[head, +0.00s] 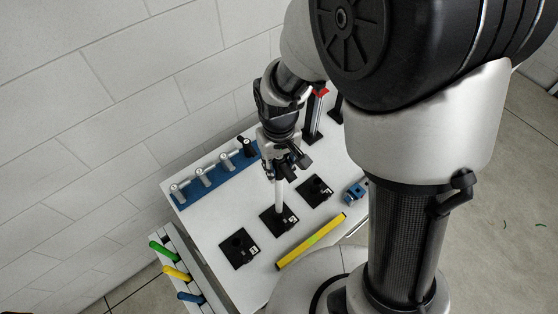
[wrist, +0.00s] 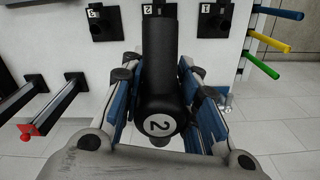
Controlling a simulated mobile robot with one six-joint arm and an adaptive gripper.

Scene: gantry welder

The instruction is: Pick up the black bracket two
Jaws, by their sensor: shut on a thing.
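My gripper (head: 283,170) points down over the white table, above a black square plate marked 2 (head: 279,221). In the wrist view its blue-padded fingers are shut on the black bracket two (wrist: 158,70), a dark cylinder with a white 2 on its near end. In the head view a pale shaft shows between the gripper and the plate; I cannot tell whether the held piece touches the plate. The plate marked 2 also shows in the wrist view (wrist: 152,9), partly hidden behind the held piece.
Black plates marked 1 (head: 239,248) and 3 (head: 315,190) flank plate 2. A yellow bar (head: 312,240) lies in front. A blue rack (head: 215,178) with several handles stands behind, near the wall. A small blue part (head: 355,193) lies right. Coloured handles (head: 176,272) stick out left.

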